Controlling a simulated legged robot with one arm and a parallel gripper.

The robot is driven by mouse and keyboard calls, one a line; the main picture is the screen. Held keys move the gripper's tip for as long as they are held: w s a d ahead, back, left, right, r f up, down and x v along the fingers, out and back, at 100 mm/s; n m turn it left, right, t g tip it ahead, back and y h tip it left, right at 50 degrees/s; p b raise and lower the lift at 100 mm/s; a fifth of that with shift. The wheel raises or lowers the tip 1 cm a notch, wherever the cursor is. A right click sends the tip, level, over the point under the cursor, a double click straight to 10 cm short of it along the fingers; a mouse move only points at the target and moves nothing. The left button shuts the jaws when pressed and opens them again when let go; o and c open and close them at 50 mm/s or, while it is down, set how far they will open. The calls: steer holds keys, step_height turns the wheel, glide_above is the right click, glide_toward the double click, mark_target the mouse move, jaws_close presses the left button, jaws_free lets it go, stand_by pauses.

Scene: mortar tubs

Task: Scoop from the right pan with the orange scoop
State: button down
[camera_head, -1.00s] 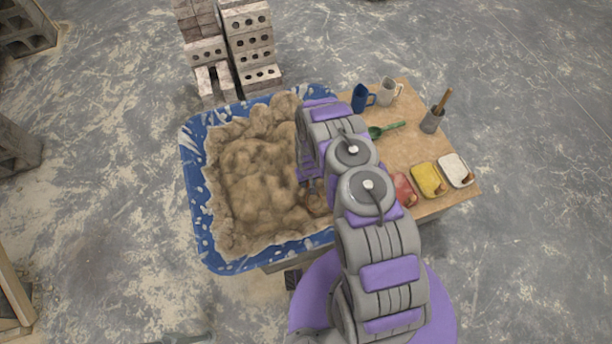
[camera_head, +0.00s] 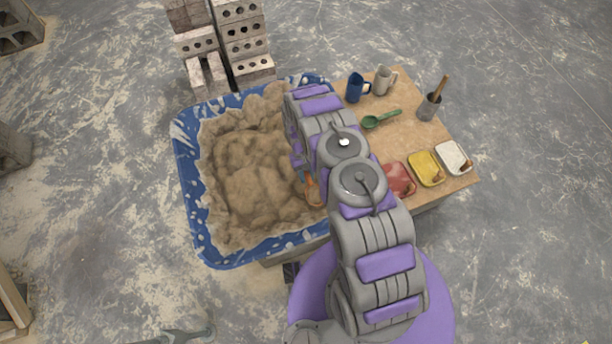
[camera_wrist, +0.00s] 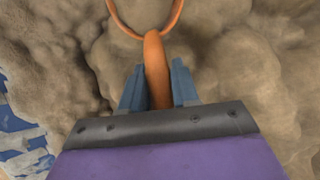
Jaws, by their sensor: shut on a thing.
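My gripper (camera_wrist: 158,88) is shut on the handle of the orange scoop (camera_wrist: 156,55) in the wrist view. The scoop's ring-shaped end shows at the top edge, over the brown mortar (camera_wrist: 225,70). Whether the scoop holds any mortar cannot be told. In the head view a bit of the orange scoop (camera_head: 313,190) shows beside my arm, at the right side of the mortar (camera_head: 255,165). The mortar fills a blue tub (camera_head: 188,185); my arm hides its right part. I see only this one large tub, not a separate right pan.
Stacked blocks (camera_head: 245,45) stand behind the tub.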

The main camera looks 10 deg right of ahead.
steer(key=shift+g, duration=0.4)
steer(key=shift+w+a+r+p, duration=0.15)
steer(key=shift+r+p, duration=0.25)
steer(key=shift+r, duration=1.25)
steer(key=shift+w+d+r+p, duration=0.1)
steer(key=shift+w+r+p, duration=0.2)
steer(key=shift+r, duration=1.4)
steer(key=shift+w+a+r+p, duration=0.1)
steer(key=shift+r+p, duration=0.35)
steer(key=shift+r, duration=1.2)
